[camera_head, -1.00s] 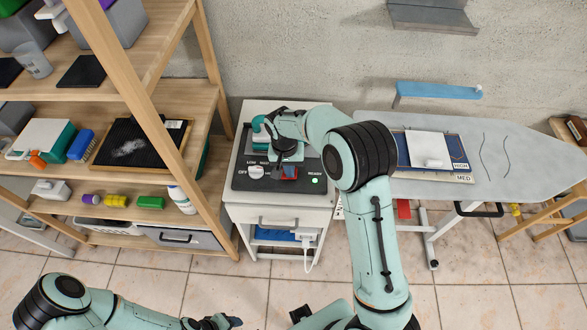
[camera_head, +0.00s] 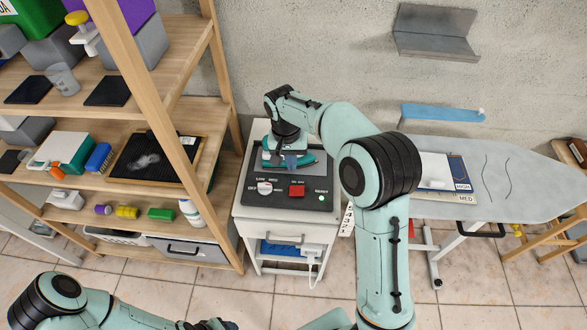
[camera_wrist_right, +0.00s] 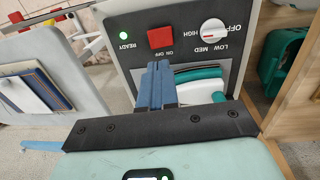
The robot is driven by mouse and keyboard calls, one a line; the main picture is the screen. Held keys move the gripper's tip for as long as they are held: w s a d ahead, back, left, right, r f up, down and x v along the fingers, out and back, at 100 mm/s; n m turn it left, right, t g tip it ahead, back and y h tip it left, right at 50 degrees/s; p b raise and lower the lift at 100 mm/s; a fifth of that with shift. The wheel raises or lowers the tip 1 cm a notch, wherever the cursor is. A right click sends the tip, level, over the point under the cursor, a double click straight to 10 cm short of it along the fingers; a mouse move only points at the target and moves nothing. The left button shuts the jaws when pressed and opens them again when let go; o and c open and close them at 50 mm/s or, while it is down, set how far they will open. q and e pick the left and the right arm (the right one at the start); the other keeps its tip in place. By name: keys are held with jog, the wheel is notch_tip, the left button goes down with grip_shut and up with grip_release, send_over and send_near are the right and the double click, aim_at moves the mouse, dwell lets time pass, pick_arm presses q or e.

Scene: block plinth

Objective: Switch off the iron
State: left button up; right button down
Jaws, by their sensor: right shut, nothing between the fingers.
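The iron (camera_head: 307,160), teal and white, lies at the back of a dark control panel (camera_head: 250,199) on a white cabinet; my right gripper partly covers it. The panel has a white dial (camera_head: 265,188), a red ON/OFF switch (camera_head: 297,191) and a green READY light (camera_head: 323,198), which looks lit. The switch (camera_wrist_right: 161,37) and dial (camera_wrist_right: 214,32) also show in the right wrist view; I cannot tell the dial's setting. My right gripper (camera_head: 290,162), blue fingers shut and empty, is above the iron, just behind the switch. My left gripper (camera_head: 212,325) is low at the bottom edge, its fingers unclear.
A wooden shelf (camera_head: 150,70) with boxes and bottles stands close on the left. An ironing board (camera_head: 520,180) with a board and book on it is on the right. Tiled floor is open in front.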

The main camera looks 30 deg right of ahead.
pick_arm(q)
jog(key=shift+w, duration=0.15)
pick_arm(e)
jog(key=shift+w+r, duration=0.15)
jog(key=shift+r, duration=0.15)
pick_arm(q)
jog(key=shift+s+f+b, duration=0.4)
jog(key=shift+s+f, duration=0.1)
jog(key=shift+s, duration=0.15)
pick_arm(e)
jog(key=shift+w+d+r+g+h, duration=0.15)
jog(key=shift+w+d+h, duration=0.1)
jog(key=shift+w+d, duration=0.15)
jog(key=shift+w+d+r+g+h, duration=0.15)
jog(key=shift+w+d+h, duration=0.1)
jog(key=shift+d, duration=0.25)
jog(key=shift+w+f, duration=0.1)
jog(key=shift+f, duration=0.05)
